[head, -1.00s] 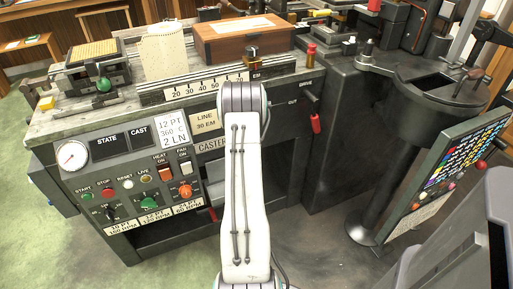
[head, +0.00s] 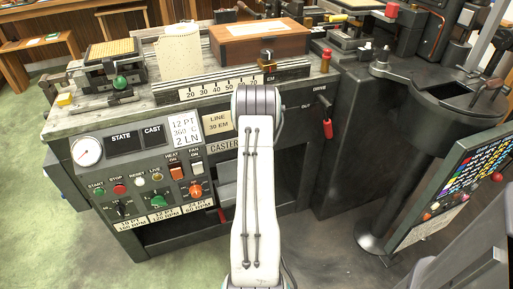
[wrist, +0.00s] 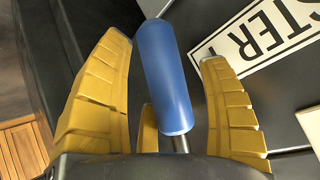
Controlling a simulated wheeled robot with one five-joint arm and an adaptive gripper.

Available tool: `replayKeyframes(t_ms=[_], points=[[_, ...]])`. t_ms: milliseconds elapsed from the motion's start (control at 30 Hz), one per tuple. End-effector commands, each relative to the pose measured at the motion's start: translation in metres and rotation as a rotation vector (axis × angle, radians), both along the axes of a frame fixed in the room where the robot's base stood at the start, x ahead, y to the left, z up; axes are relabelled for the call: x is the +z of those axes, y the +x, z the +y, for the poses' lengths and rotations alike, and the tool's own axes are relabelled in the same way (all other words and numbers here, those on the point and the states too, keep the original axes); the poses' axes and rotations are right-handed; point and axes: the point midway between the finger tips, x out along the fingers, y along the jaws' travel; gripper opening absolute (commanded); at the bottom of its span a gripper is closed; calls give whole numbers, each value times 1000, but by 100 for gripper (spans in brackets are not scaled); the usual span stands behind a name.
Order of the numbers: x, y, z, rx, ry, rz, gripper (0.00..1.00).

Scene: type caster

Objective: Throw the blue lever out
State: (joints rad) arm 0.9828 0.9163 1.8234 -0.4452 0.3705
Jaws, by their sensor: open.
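The blue lever (wrist: 165,75) shows in the wrist view as a blue cylindrical grip on a thin metal rod. The fingers are open, with a gap visible on both sides of the grip near the tips. Whether anything touches it lower down is unclear. In the head view my white arm reaches down the middle of the machine front, and I cannot make out my gripper or this lever there.
The caster machine (head: 60,128) has a control panel at left with a gauge (head: 87,151) and knobs. A red-handled lever (head: 327,129) hangs right of my arm. A dark round pot (head: 430,105) and a tilted colourful board (head: 455,180) stand at right. Green floor is open at left.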

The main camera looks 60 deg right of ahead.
Motion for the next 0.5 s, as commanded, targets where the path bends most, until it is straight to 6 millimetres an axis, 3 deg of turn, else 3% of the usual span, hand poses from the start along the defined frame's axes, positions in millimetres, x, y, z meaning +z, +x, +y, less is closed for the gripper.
replayKeyframes(t_ms=[267,500], points=[[11,-7,10,0,1,1,70],[38,-23,34,0,-1,0,70]])
